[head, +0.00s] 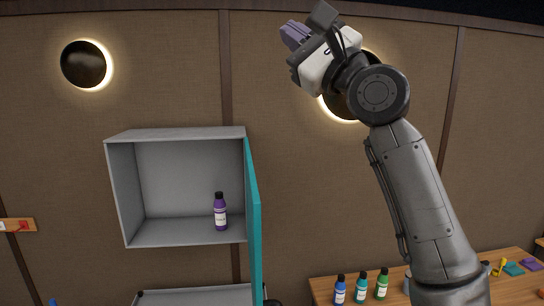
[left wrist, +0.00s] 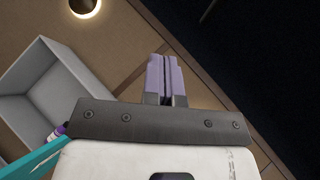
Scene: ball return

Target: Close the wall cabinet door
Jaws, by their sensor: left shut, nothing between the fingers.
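The wall cabinet (head: 180,134) is a grey open-fronted box left of centre in the head view. Its teal door (head: 253,225) stands open at the right side, seen nearly edge-on and pointing toward me. A purple bottle (head: 220,212) stands inside. My left gripper (head: 293,35) is high up, above and right of the cabinet, apart from the door. Its purple fingers (left wrist: 163,77) are shut with nothing between them. The left wrist view shows the cabinet (left wrist: 40,85) and part of the door (left wrist: 35,158) at the left. My right gripper is not visible.
A wooden table (head: 320,285) at lower right holds blue (head: 340,290), teal (head: 361,288) and green (head: 382,285) bottles. A grey surface (head: 200,297) lies below the cabinet. Round backlit discs (head: 84,65) are on the wall. Space left of the door is free.

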